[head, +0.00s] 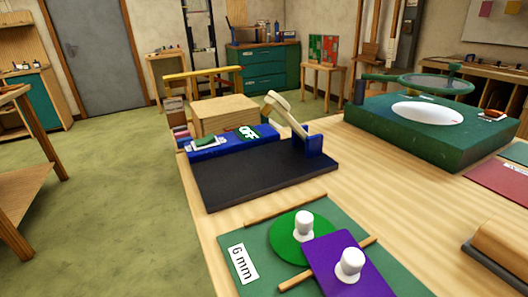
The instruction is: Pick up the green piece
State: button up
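The green piece (284,242) is a flat round disc with a white knob (304,222) standing on it. It lies on a dark green mat (240,286) near the front of the wooden bench. A purple square piece (336,283) with its own white knob (350,262) lies against it at the lower right and covers part of its edge. A thin wooden strip (293,284) shows at both sides of the purple piece. My gripper is not in view.
A black board with a blue block and cream lever (250,181) stands behind the mat. A green box with a white oval (408,134) is at the back right. A wooden strip (285,210) lies behind the disc. A "6 mm" label (243,263) is left of it.

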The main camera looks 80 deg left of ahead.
aim_at(293, 229)
jog(key=u, duration=1.35)
